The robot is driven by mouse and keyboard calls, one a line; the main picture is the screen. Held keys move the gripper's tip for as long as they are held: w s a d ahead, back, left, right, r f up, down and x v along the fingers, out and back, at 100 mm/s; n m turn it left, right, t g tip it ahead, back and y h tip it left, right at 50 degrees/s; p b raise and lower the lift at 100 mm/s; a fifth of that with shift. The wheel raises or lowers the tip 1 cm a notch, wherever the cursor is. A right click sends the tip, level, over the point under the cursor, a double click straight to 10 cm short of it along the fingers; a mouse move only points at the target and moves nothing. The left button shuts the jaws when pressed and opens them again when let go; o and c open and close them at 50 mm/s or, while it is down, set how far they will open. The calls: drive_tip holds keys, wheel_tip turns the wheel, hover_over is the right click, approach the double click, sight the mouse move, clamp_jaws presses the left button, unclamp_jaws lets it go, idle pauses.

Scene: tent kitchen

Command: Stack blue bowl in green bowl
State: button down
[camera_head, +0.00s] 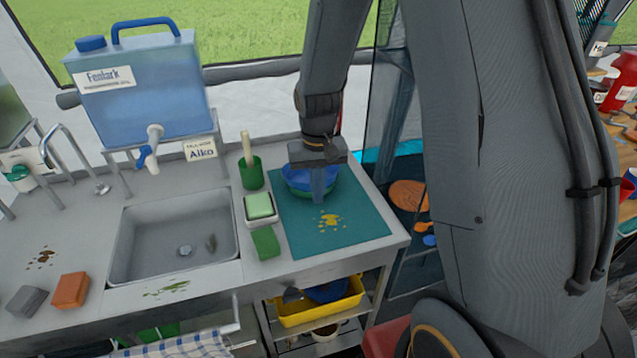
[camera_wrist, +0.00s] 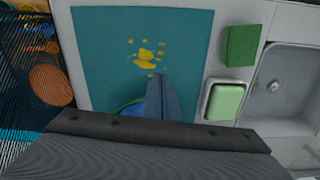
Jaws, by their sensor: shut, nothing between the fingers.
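The blue bowl (camera_head: 301,173) sits in the green bowl (camera_head: 323,193) on the teal mat (camera_head: 362,222), on the counter right of the sink. In the wrist view a little of the blue bowl (camera_wrist: 133,108) shows beside my fingers; the rest is hidden behind them. My gripper (camera_head: 318,197) points down in front of the bowls, its fingers together with nothing between them. In the wrist view my gripper (camera_wrist: 163,80) also looks closed. I cannot tell whether the fingers touch a bowl rim.
Yellow crumbs (camera_head: 331,221) lie on the mat. Left of it are a green cup (camera_head: 251,173) with a brush, a soap dish (camera_head: 262,208) and a green sponge (camera_head: 266,243). The sink (camera_head: 175,245) is further left. The counter's right edge is close to the mat.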

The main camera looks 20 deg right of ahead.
wheel_tip(320, 180, up, 8)
drive_tip(key=r+b, duration=0.1)
drive_tip(key=b, duration=0.1)
drive_tip(key=s+f+n+t+b, duration=0.1)
drive_tip(key=s+f, duration=0.2)
drive_tip(key=s, duration=1)
drive_tip(key=shift+d+f, duration=0.25)
drive_tip(key=shift+d, duration=0.2)
